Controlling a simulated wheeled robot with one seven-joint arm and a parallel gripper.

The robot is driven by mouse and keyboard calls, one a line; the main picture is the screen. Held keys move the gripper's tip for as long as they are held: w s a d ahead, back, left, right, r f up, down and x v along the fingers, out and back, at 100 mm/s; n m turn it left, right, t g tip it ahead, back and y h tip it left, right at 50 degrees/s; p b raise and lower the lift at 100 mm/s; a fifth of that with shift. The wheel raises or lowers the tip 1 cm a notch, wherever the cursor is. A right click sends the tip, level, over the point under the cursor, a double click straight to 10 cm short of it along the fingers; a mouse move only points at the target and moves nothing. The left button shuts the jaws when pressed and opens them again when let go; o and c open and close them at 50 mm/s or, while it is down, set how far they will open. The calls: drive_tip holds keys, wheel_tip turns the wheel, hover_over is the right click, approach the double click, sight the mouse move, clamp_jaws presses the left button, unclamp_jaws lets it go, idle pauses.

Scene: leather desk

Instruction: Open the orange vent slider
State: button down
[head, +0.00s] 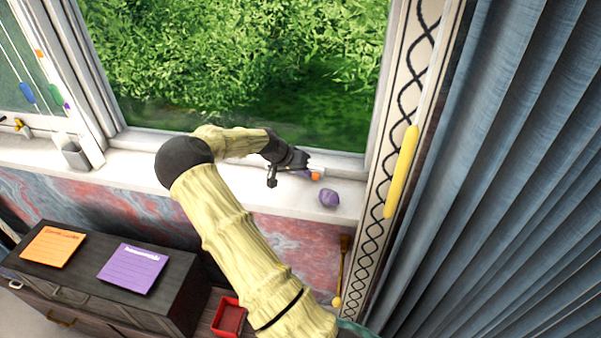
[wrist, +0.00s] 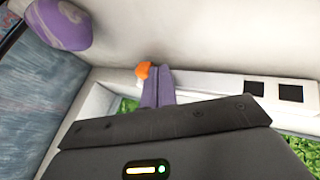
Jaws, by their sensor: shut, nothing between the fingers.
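The small orange vent slider (head: 316,176) is at the foot of the window, near its right corner. In the wrist view the orange slider (wrist: 143,70) sits by the left part of a white vent strip (wrist: 205,82) with dark square slots further right. My gripper (head: 303,172) is down at the window frame, right beside the slider. Its purple fingers (wrist: 157,86) are together with nothing between them, and their tips are close to the slider's right side in the wrist view. I cannot tell if they touch it. The fingers and gripper body hide part of the strip.
A purple rounded object (head: 329,197) lies on the white sill (head: 240,187) close to my gripper. A yellow handle (head: 402,172) and a blue curtain (head: 500,200) are on the right. A dark cabinet (head: 190,258) with an orange note and a purple note stands below left.

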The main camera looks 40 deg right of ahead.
drive_tip(key=shift+w, duration=0.1)
drive_tip(key=w+a, duration=0.3)
drive_tip(key=shift+w+a+r, duration=0.15)
drive_tip(key=shift+r, duration=0.2)
drive_tip(key=s+v, duration=0.1)
drive_tip(key=v, duration=0.8)
drive_tip(key=shift+w+b, duration=0.2)
drive_tip(key=shift+b, duration=0.15)
drive_tip(key=shift+w, duration=0.1)
drive_tip(key=shift+a, duration=0.1)
